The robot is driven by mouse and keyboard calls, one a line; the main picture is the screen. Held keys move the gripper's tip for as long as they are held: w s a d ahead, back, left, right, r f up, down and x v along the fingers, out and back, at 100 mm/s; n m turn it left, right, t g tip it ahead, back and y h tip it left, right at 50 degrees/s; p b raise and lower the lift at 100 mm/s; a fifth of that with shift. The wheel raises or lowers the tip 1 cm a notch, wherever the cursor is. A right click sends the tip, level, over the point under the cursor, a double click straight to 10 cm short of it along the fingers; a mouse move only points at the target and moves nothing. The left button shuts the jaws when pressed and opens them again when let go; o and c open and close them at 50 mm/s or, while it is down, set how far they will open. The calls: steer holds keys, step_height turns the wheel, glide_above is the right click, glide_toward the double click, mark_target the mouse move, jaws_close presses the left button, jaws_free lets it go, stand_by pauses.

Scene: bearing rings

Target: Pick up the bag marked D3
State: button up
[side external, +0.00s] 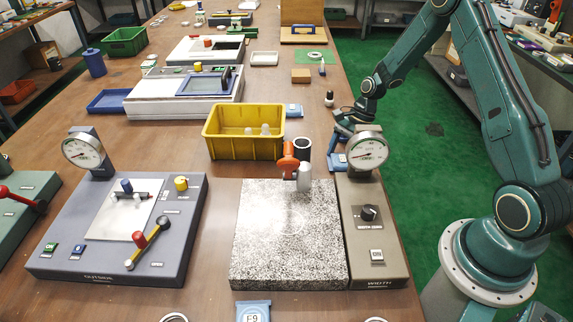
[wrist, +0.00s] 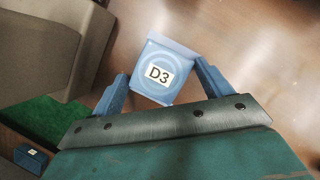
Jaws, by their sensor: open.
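The bag marked D3 (wrist: 155,55) is pale blue with a white label and lies on the brown table. In the wrist view it sits between and slightly beyond the two blue fingertips of my gripper (wrist: 161,72), with a gap on each side. My gripper is open and empty. In the side external view my gripper (side external: 342,132) is low over the table's right edge, behind the gauge on the beige unit. A blue bag (side external: 337,162) shows just below it there, partly hidden by the gauge; its label is not readable.
The beige gauge unit (wrist: 45,45) stands close to the bag. A yellow bin (side external: 245,148), a dark ring (side external: 302,144) and a speckled plate (side external: 290,250) are nearby. Another blue bag (side external: 294,110) lies farther back. Bare table lies right of the bag in the wrist view.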

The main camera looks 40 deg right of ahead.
mark_target(344, 158)
stand_by(0.3)
steer(key=c, duration=1.1)
steer(key=shift+r, duration=0.15)
steer(key=shift+c, duration=0.2)
step_height(344, 158, up, 20)
steer(key=shift+f, duration=0.2)
